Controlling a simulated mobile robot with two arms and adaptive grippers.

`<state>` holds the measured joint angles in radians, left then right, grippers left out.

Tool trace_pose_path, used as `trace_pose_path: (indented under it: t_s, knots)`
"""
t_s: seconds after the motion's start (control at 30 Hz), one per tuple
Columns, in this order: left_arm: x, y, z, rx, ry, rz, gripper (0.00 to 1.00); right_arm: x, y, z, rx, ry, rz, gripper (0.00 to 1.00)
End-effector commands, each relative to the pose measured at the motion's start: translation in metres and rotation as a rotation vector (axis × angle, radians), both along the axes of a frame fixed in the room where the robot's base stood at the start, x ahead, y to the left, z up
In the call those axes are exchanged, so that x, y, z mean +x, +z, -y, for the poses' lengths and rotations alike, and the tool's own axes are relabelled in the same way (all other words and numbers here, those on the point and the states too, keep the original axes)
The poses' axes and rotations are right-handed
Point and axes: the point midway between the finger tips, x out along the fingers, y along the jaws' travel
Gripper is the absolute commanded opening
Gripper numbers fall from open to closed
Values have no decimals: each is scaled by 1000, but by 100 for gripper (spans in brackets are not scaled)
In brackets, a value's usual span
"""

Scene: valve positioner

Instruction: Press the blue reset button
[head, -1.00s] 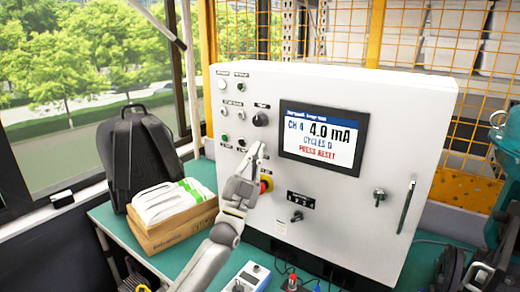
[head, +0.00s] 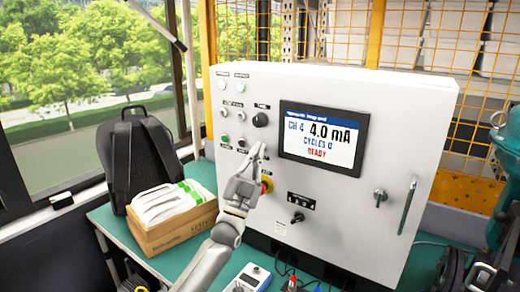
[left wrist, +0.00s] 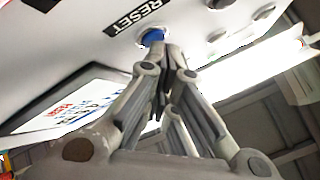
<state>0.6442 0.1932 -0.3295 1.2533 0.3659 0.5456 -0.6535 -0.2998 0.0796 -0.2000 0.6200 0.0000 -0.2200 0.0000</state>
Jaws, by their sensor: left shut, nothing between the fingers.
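The blue reset button (left wrist: 153,37) sits on the white panel beside a black RESET label (left wrist: 132,17) in the left wrist view. My left gripper (left wrist: 163,50) is shut and empty, with its fingertips at the button, touching it or very close. In the head view my left gripper (head: 257,150) is in front of the control cabinet (head: 400,120), left of the screen, and hides the button. The screen (head: 322,136) reads CH 4, 4.0 mA, with READY in red. My right gripper is not in view.
A red emergency stop (head: 266,186) on a yellow base sits just below the left gripper. A black selector knob (head: 260,119) is above it. A backpack (head: 135,150) and a cardboard box (head: 172,225) stand at the left on the green bench (head: 125,250).

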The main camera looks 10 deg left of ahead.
Motion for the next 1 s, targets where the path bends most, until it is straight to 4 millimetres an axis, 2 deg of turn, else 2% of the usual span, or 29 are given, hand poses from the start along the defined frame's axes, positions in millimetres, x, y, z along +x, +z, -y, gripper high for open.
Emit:
trace_pose_path:
  t_s: [0.2, 0.63, 1.0]
  knots:
    - [-10, 1, -4, 1, 1, -1, 0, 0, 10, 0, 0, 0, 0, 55]
    - [-16, 0, -6, 1, 1, -1, 0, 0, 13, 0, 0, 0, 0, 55]
    - [-49, 1, -18, 0, 1, -3, 0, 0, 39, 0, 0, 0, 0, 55]
